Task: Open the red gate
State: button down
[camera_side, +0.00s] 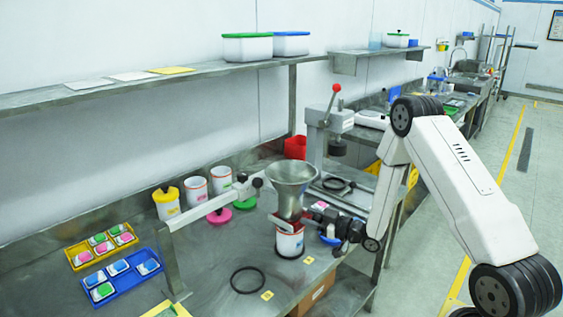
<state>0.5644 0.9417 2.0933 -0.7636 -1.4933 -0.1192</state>
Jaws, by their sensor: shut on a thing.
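A grey metal funnel (292,178) stands over the bench, held by a bracket arm from the left. The red gate (288,224) shows as a small strip of red under the funnel's neck, partly hidden. A white canister with a coloured label (290,243) stands upright directly below the neck. My gripper (310,215) reaches in from the right, level with the gate. Its jaws are shut at the gate's right side; the exact grip is too small to see. How far the gate is drawn out cannot be told.
Yellow (80,258) and blue (87,291) trays lie at the front left. A press with a red knob (336,88) stands behind. A black ring (247,280) lies in front.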

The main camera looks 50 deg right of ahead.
jog(key=s, duration=0.8)
jog(key=shift+s, duration=0.15)
jog(key=shift+c, duration=1.3)
grip_release()
jog(key=shift+s, duration=0.1)
jog(key=s+d, duration=0.1)
jog(key=s, duration=0.6)
jog(key=shift+s+d, duration=0.2)
jog(key=shift+d, duration=0.05)
